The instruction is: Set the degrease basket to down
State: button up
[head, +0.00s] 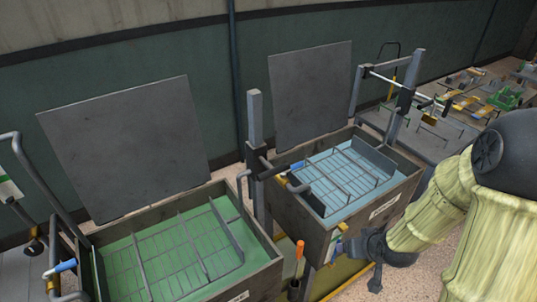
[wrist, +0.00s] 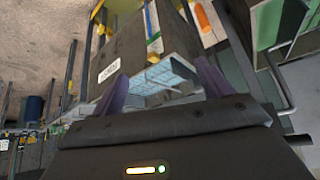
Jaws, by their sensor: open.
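Two open tanks with wire baskets stand side by side; their labels are too small to read, so I cannot tell which is the degrease one. The left basket (head: 185,245) sits low over green liquid. The right basket (head: 345,172) sits in the tank with pale blue liquid, and also shows in the wrist view (wrist: 168,74). A blue-gripped handle (head: 297,166) is beside the right tank, another (head: 66,265) beside the left. My gripper (wrist: 160,88) is open, its purple fingers apart with nothing between them, near the right tank.
Raised grey lids (head: 125,145) and (head: 312,92) stand behind the tanks. An upright post (head: 255,120) rises between them. An orange-handled tool (head: 298,255) stands at the front of the right tank. A bench (head: 450,140) with coloured parts is at the right.

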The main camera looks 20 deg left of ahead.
aim_at(268, 163)
jog(key=a+r+t+y+p, duration=0.2)
jog(key=a+r+y+p, duration=0.3)
jog(key=a, duration=0.2)
jog(key=a+r+m+t+y+p, duration=0.1)
jog(key=a+r+t+y+p, duration=0.2)
jog(key=a+r+y+p, duration=0.2)
jog(key=a+r+y, duration=0.1)
jog(key=a, duration=0.2)
jog(key=shift+w+a+t, duration=0.2)
jog(key=shift+w+t, duration=0.05)
jog(key=shift+t, duration=0.05)
jog(key=shift+w+f+b, duration=0.15)
jog(key=shift+b, duration=0.35)
jog(key=b+x, duration=0.1)
jog(key=b, duration=0.4)
jog(key=shift+w+a+f+b, duration=0.1)
jog(key=shift+w+a+b, duration=0.15)
jog(key=shift+w+b, duration=0.05)
jog(key=a+b, duration=0.1)
jog(key=b, duration=0.3)
jog(key=shift+w, duration=0.2)
jog(key=p+x, duration=0.1)
jog(key=x, duration=0.3)
jog(key=p+x, duration=0.1)
jog(key=x, duration=0.4)
jog(key=p+x, duration=0.1)
jog(key=x, duration=0.4)
jog(key=shift+w+a+r+p, duration=0.15)
jog(key=shift+a+r+p, duration=0.1)
jog(key=shift+r+p, duration=0.15)
